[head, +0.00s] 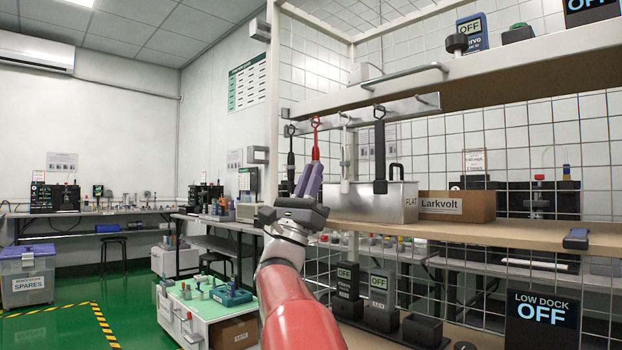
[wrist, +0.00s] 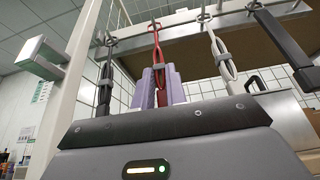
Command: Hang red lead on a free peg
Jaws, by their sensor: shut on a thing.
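The red lead (head: 316,142) is upright between the purple fingers of my gripper (head: 309,180), which is shut on it. It also shows in the wrist view (wrist: 158,58). Its top ring is at the metal peg rail (head: 408,107), right at a peg; I cannot tell whether the ring is around the peg or only in front of it. A black lead (head: 290,147) hangs to its left. A grey-white lead (head: 345,165) and a black strap-like tool (head: 380,158) hang to its right.
A white shelf post (wrist: 82,55) stands close on the left, with a white bracket (wrist: 40,57) sticking out. Below the rail, a metal bin (head: 392,203) and the Larkvolt box (head: 457,206) stand on a shelf. A wooden shelf (head: 520,68) overhangs the rail.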

